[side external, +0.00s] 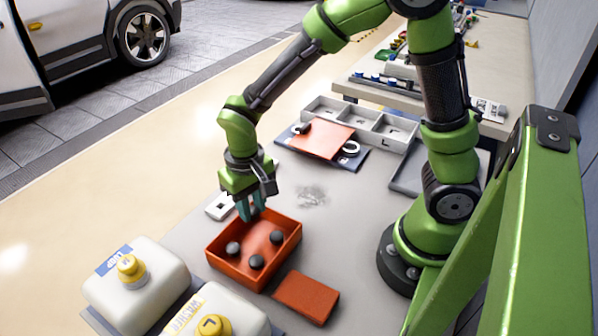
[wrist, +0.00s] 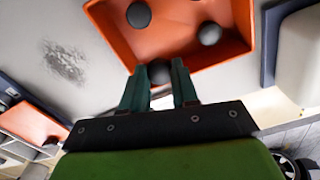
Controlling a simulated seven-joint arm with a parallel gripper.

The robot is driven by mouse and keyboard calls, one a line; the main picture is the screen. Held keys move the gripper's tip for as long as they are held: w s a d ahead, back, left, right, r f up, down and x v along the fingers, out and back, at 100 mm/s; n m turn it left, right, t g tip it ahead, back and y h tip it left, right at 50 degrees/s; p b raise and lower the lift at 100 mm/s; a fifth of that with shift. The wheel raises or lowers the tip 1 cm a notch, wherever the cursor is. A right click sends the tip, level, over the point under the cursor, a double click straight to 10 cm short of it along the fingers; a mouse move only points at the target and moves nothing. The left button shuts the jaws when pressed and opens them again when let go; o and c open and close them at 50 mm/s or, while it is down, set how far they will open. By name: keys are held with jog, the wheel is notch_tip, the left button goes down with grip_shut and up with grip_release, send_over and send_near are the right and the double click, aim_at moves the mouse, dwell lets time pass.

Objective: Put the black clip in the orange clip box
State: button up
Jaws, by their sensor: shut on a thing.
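The orange clip box (side external: 222,262) is an open tray on the grey bench, and its inside also fills the top of the wrist view (wrist: 243,20). Several dark round clips lie in it, one of them a clip (side external: 257,262) near the front. My gripper (side external: 250,210) points down at the box's far corner, with its teal fingertips at the rim. In the wrist view my gripper (wrist: 161,72) is shut on a black clip (wrist: 180,69), which shows dark between the fingers and is partly hidden. I cannot tell whether it touches the box.
An orange lid-like block (side external: 307,297) lies beside the box. White jugs with yellow caps (side external: 135,285) stand at the front left. A grey compartment tray (side external: 360,122) and an orange panel (side external: 320,139) lie behind. Bare bench lies right of the gripper.

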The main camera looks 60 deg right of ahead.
aim_at(252, 210)
jog(key=shift+f, duration=2.1)
jog(key=shift+f, duration=0.1)
jog(key=o, duration=1)
notch_tip(252, 210, up, 12)
jog(key=shift+f, duration=0.1)
jog(key=s+d+r+m+t+y, duration=0.1)
jog(key=s+d+r+t+y, duration=0.1)
jog(key=s+d+r+t, duration=0.5)
jog(key=shift+a+v, duration=0.35)
jog(key=shift+v, duration=1.75)
